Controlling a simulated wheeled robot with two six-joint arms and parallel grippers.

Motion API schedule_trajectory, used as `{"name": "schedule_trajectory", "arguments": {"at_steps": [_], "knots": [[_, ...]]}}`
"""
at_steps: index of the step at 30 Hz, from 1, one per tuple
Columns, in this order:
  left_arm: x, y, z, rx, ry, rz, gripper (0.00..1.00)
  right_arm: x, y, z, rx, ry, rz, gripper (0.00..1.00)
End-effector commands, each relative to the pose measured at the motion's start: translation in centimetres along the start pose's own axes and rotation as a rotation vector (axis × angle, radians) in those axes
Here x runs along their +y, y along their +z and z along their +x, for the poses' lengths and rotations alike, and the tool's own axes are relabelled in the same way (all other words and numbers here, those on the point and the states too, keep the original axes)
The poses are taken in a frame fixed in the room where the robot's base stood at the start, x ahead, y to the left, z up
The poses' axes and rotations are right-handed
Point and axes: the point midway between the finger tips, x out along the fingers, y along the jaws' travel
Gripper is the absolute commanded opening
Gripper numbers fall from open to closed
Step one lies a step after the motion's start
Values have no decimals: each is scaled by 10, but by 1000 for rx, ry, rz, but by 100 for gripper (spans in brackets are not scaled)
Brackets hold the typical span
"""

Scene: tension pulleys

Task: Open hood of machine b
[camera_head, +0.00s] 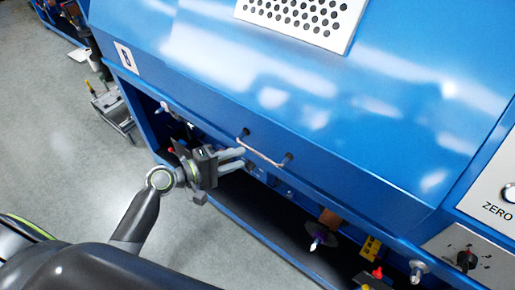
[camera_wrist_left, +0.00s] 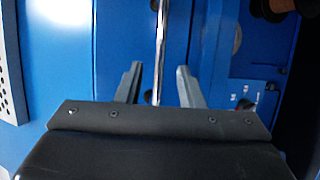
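The blue hood (camera_head: 300,90) of the machine fills much of the head view and is down over its front. A thin metal bar handle (camera_head: 263,150) is fixed near the hood's lower edge. My left gripper (camera_head: 240,158) is just left of and below this handle, its two fingers pointing at it. In the left wrist view the fingers (camera_wrist_left: 158,88) are spread apart. The bright handle bar (camera_wrist_left: 161,45) runs lengthwise between them in that picture, with gaps on both sides. My right gripper is in neither view.
Below the hood is a dark open bay with a pulley-like disc (camera_head: 317,236) and a yellow part (camera_head: 370,248). A control panel with a knob (camera_head: 466,259) and a ZERO button (camera_head: 509,193) is at right.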

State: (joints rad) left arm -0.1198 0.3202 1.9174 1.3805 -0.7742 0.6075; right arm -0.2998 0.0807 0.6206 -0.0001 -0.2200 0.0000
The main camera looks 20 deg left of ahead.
Motion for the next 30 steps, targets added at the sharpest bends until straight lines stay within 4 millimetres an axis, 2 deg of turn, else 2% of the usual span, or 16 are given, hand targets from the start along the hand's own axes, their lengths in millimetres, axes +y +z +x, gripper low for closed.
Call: {"name": "schedule_trajectory", "arguments": {"at_steps": [6,12,24,30], "knots": [[3,1,41,-2,3,-2,34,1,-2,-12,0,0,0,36],[1,0,64,-1,0,-1,34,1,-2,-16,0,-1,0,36],[0,1,72,-1,0,1,34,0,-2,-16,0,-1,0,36],[0,1,71,-1,0,1,9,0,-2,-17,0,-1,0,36]]}}
